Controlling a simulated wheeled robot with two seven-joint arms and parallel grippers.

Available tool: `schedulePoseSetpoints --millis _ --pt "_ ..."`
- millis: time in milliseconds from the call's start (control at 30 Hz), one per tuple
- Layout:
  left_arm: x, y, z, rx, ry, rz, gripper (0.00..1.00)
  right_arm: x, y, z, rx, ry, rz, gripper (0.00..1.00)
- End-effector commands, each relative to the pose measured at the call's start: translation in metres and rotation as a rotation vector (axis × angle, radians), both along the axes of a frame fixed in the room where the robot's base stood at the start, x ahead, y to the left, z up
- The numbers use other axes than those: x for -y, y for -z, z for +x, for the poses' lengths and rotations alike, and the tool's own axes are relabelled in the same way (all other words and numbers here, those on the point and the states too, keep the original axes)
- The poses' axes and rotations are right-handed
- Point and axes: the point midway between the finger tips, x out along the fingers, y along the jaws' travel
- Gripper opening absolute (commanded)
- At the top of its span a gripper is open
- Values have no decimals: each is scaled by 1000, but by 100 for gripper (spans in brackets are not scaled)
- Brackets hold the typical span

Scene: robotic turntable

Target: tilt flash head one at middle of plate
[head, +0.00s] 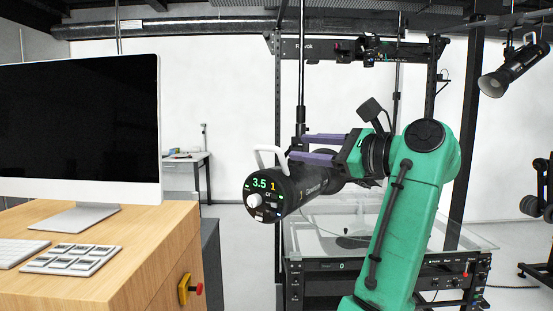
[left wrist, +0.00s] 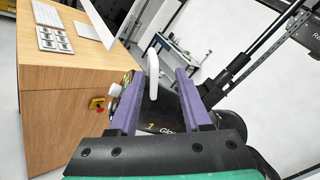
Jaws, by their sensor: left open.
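Flash head one (head: 290,193) is a black cylinder with a lit "3.5 1" display, dials and a white handle (head: 268,150) at its display end. It hangs above the level of the glass plate (head: 465,240), its display facing left and toward me. My left gripper (head: 297,147) is open, its purple fingers lying over the top of the head and pointing toward the handle. In the left wrist view the handle (left wrist: 153,70) shows between the two finger lines, with the black body (left wrist: 160,110) partly hidden behind the fingers. I cannot tell whether the fingers touch it.
A wooden desk (head: 150,235) with a monitor (head: 80,125) and keypad (head: 72,260) stands at left. A black rig frame (head: 278,90) and vertical pole surround the head. Another lamp (head: 513,70) hangs at upper right. Floor between desk and rig is clear.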

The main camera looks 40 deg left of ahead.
Motion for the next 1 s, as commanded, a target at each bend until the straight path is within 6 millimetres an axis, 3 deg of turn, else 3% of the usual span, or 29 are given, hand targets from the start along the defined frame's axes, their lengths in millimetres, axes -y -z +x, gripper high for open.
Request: schedulePoseSetpoints --millis 100,267,367,700,833,1000 --pt "17 -19 -29 216 70 -206 48 -6 7 0 0 0 9 0" --pt "15 -22 -34 269 90 -271 48 -4 5 0 0 -1 5 0" --pt "-3 -17 -29 266 88 -271 48 0 1 0 0 -3 0 0" --pt "-89 1 -10 262 82 -263 48 3 -17 0 1 -3 -3 0" --pt "-109 7 -5 262 84 -262 48 3 -22 0 1 -2 -4 0" --pt "-116 10 -3 264 87 -262 48 3 -22 0 1 -2 -4 0"
